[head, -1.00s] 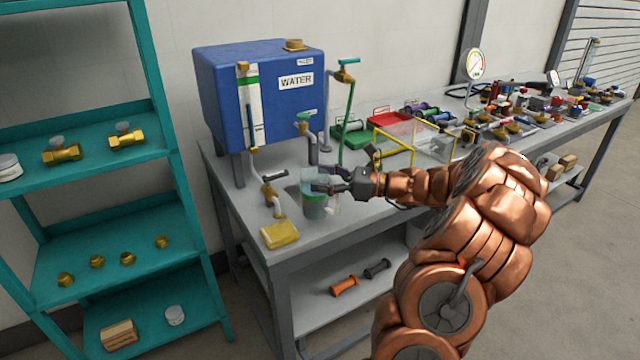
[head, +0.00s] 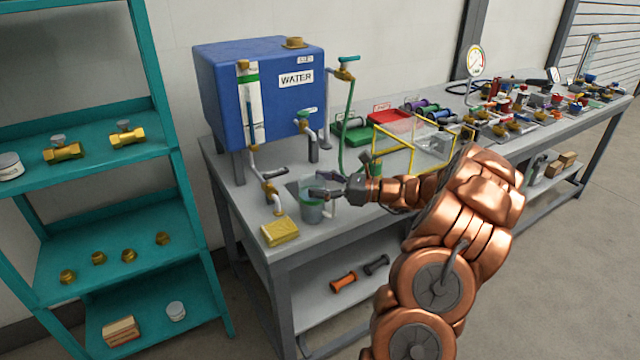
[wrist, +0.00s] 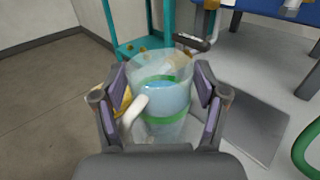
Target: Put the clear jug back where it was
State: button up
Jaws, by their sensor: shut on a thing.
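The clear jug (head: 311,211) is near the left front of the grey bench, below the blue tank's taps. In the wrist view the jug (wrist: 166,98) holds bluish water, has green bands and a pale handle on its left side. My gripper (head: 321,185) is shut on the jug, with one finger on each side of its body. The jug looks about upright. Its base is partly hidden, and I cannot tell whether it touches the bench. A dark grey flat plate (wrist: 258,128) lies on the bench beside it.
A yellow sponge (head: 280,232) lies at the bench's front left corner, close to the jug. The blue water tank (head: 260,100) with brass taps stands behind. A green hose (head: 346,125) and yellow frame (head: 395,133) are to the right. A teal shelf (head: 95,205) stands left.

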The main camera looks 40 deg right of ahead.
jog(key=o, duration=1.8)
jog(key=shift+f, duration=0.1)
